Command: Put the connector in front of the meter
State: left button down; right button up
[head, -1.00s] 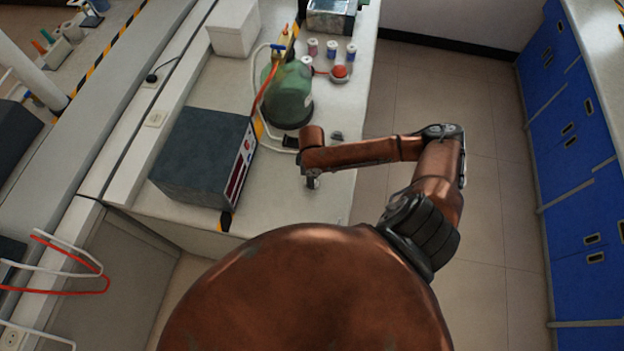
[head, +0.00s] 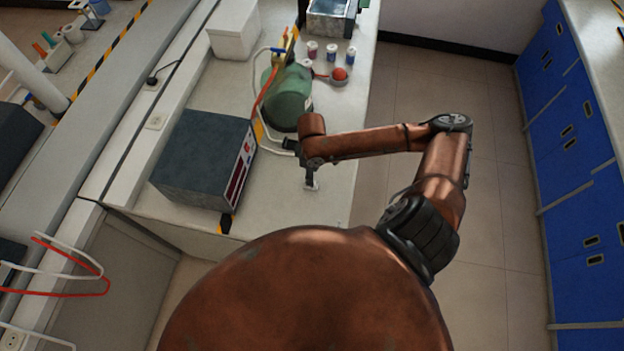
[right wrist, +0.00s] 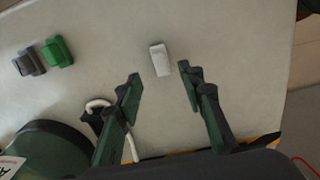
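A small white block-shaped piece (right wrist: 160,60), which looks like the connector, lies on the bench. My right gripper (right wrist: 159,78) is open over the bench, with the white piece between and slightly beyond its fingertips, no finger touching it. In the head view the right gripper (head: 311,183) points down to the right of the meter, with a little white showing at its tips. The meter (head: 200,155) is a dark box with a red display on its right-hand face. My left gripper is in neither view.
A green tank (head: 288,98) stands behind the meter. A white cable with a black end (right wrist: 92,120) lies beside the left finger. A green block (right wrist: 57,51) and a dark block (right wrist: 29,62) lie farther left. Bench (head: 275,205) is clear between meter and gripper.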

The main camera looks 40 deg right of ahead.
notch_tip(320, 180, up, 5)
jog(key=shift+r, duration=0.15)
dwell(0.6)
